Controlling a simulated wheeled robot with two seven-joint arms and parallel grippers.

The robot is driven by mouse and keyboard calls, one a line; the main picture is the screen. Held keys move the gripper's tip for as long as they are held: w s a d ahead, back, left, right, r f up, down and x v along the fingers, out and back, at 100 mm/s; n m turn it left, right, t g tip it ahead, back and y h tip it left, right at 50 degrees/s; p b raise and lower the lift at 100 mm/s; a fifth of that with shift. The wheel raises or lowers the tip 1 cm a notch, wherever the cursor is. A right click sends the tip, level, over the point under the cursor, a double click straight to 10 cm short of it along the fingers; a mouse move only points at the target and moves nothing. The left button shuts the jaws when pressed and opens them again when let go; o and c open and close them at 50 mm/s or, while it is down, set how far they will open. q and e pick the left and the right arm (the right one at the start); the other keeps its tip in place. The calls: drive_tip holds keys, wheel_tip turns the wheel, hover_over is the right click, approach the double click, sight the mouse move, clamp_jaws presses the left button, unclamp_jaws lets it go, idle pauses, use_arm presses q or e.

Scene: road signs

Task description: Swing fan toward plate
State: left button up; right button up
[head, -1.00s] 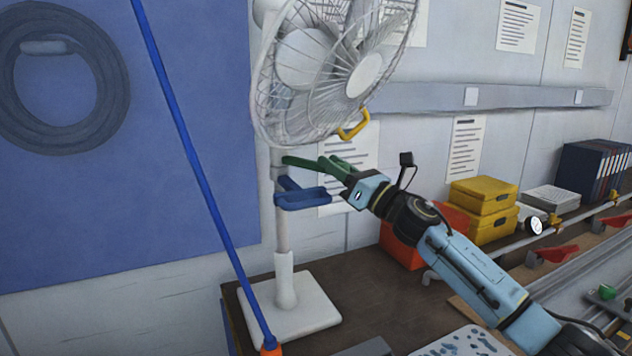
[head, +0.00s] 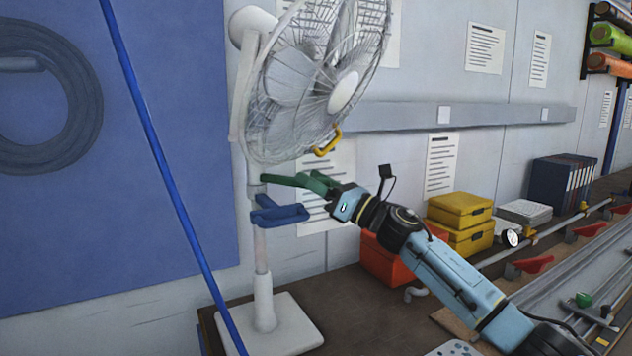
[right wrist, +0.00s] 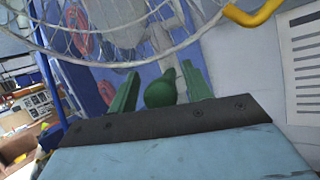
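A white pedestal fan (head: 268,316) stands on a dark bench with its caged head facing right. A yellow handle (head: 328,142) sits low on its cage; the handle also shows in the right wrist view (right wrist: 252,14). My right gripper (head: 300,181) has green fingers beside the pole, below the cage. In the right wrist view its fingers (right wrist: 160,88) are apart, with a round green knob (right wrist: 160,92) between them; contact is unclear. A white plate with dark spots (head: 454,349) is cut off at the bottom edge. My left gripper is not seen.
A blue pole (head: 170,170) slants in front of the fan at left. An orange bin (head: 390,262), yellow boxes (head: 460,222) and binders (head: 560,183) stand along the wall at right. Metal rails (head: 590,275) lie on the bench at right.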

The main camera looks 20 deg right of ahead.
drive_tip(key=b+v, duration=0.3)
drive_tip(key=v, duration=1)
drive_tip(key=shift+s+d, duration=0.1)
drive_tip(key=shift+s, duration=0.05)
